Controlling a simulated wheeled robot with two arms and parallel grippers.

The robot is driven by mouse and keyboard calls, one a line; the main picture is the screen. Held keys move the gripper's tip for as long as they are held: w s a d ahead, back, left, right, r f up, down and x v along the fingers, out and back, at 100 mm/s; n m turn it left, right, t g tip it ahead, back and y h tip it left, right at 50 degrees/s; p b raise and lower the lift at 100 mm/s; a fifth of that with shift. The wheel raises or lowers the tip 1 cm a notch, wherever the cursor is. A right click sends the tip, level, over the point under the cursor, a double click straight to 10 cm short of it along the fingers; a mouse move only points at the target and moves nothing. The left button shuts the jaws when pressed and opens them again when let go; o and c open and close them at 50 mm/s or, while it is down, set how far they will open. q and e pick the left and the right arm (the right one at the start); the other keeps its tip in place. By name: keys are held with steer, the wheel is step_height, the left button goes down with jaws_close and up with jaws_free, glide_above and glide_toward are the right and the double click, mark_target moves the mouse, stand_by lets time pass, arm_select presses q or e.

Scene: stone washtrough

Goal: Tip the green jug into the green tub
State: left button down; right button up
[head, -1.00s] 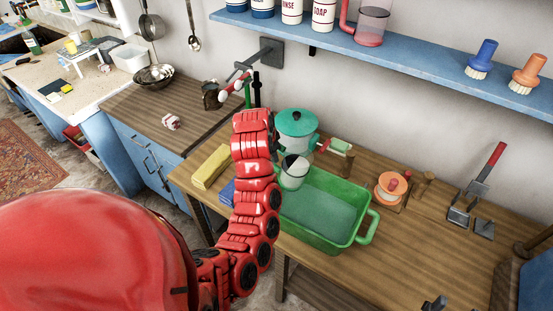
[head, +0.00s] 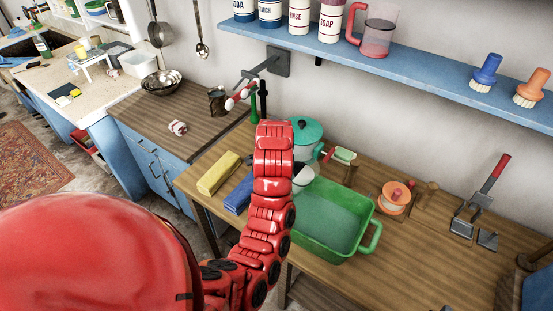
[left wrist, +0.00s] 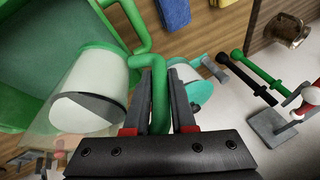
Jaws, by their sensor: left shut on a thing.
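The green jug (head: 304,176) has a see-through body with pale contents and a green handle. In the head view it is at the back left corner of the green tub (head: 374,237), partly hidden by my left arm. In the left wrist view the jug (left wrist: 92,92) is beside the tub (left wrist: 35,60), and my left gripper (left wrist: 160,95) is shut on its green handle. I cannot tell how far the jug is tilted. The tub's flat pale-green inside shows. My left gripper is hidden behind the arm in the head view. My right gripper is not in view.
A teal lidded pot (head: 307,135) stands close behind the jug. A yellow block (head: 218,173) and a blue block (head: 239,194) lie left of the tub. An orange spool-like thing (head: 396,198) sits to its right. A blue shelf (head: 430,62) hangs above.

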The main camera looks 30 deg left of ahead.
arm_select(q)
steer(key=shift+r, duration=0.15)
stand_by(0.4)
steer(key=shift+d+r+y+p, duration=0.2)
steer(key=shift+r+y+p, duration=0.1)
steer(key=shift+y+p, duration=0.25)
steer(key=shift+d+r+y, duration=0.1)
steer(key=shift+r+y, duration=0.2)
steer(key=shift+y, duration=0.05)
steer(key=shift+r, duration=0.1)
steer(key=shift+d+r+m+y+p, duration=0.3)
steer(key=shift+y+p, duration=0.15)
steer(key=shift+y, duration=0.15)
steer(key=shift+d+r+y, duration=0.15)
steer(key=shift+r+y, duration=0.05)
steer(key=shift+y, duration=0.3)
